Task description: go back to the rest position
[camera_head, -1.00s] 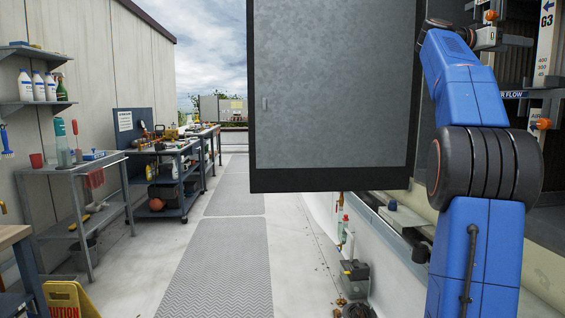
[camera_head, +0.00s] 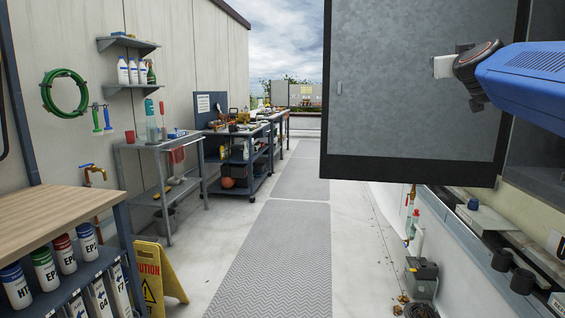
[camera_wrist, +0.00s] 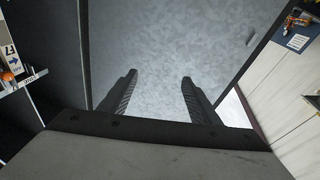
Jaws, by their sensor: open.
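My gripper shows in the wrist view (camera_wrist: 158,100), with its two dark fingers apart and nothing between them. In the head view the end of my blue arm reaches in from the right, in front of a large grey panel (camera_head: 400,90) with a dark frame. The fingers themselves are hard to make out in the head view. The grey panel also fills the middle of the wrist view (camera_wrist: 160,45), beyond the fingertips. I cannot tell the distance between fingertips and panel.
A wood-topped bench (camera_head: 60,215) with coloured bottles below stands at the near left, beside a yellow caution sign (camera_head: 160,270). Grey carts (camera_head: 160,148) line the left wall. A grey floor mat (camera_head: 265,250) runs down the clear aisle. A dark box (camera_head: 420,272) sits low at right.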

